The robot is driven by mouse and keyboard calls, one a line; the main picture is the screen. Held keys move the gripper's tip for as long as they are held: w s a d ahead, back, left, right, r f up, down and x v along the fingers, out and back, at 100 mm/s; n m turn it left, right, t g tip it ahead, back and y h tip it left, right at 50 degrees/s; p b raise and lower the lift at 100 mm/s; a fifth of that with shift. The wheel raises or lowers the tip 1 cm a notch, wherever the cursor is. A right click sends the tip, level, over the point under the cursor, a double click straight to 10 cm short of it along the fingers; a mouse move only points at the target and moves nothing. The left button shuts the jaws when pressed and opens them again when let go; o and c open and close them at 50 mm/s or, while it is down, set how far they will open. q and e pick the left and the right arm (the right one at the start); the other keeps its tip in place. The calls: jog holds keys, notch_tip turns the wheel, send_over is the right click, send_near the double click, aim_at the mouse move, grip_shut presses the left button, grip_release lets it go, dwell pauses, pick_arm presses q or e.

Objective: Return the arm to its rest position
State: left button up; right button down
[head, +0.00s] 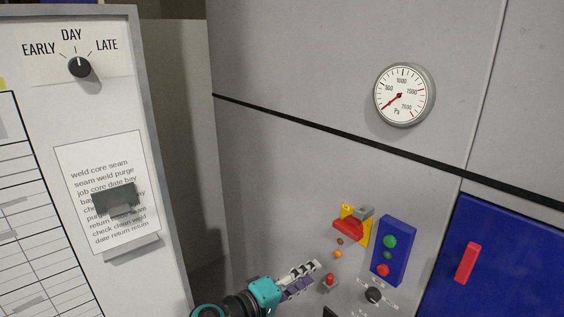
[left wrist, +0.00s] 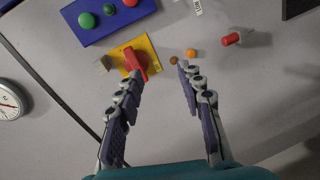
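My left gripper (head: 308,276) reaches in from the bottom of the head view, in front of the grey panel's lower controls. In the left wrist view, my left gripper (left wrist: 159,72) has its two fingers apart with nothing held between them. Beyond the fingertips is a red handle (left wrist: 136,61) on a yellow plate (left wrist: 150,50); the red handle also shows in the head view (head: 348,227). The gripper looks apart from it, but the exact gap is hard to tell. My right gripper is not in view.
Near the gripper are a red-tipped switch (head: 329,281), a black knob (head: 373,295), an orange button (head: 338,254) and a blue box (head: 401,236) with coloured buttons. A pressure gauge (head: 404,95) hangs above. A white board (head: 85,130) stands at left; the wall's middle is clear.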

pick_arm(q)
jog(key=s+a+f+m+g+y+b, duration=0.1)
jog(key=s+a+f+y+b, duration=0.1)
jog(key=s+a+f+y, duration=0.2)
jog(key=s+a+f+m+g+y+b, duration=0.1)
jog(key=s+a+f+m+y+b, duration=0.1)
jog(key=s+a+f, duration=0.4)
jog(key=s+a+f+m+y+b, duration=0.2)
jog(key=s+a+f+y, duration=0.3)
jog(key=a+f, duration=0.7)
jog(key=a+y+b, duration=0.1)
jog(key=a, duration=0.1)
jog(key=shift+a+g+y+b, duration=0.3)
jog(key=shift+g+b, duration=0.1)
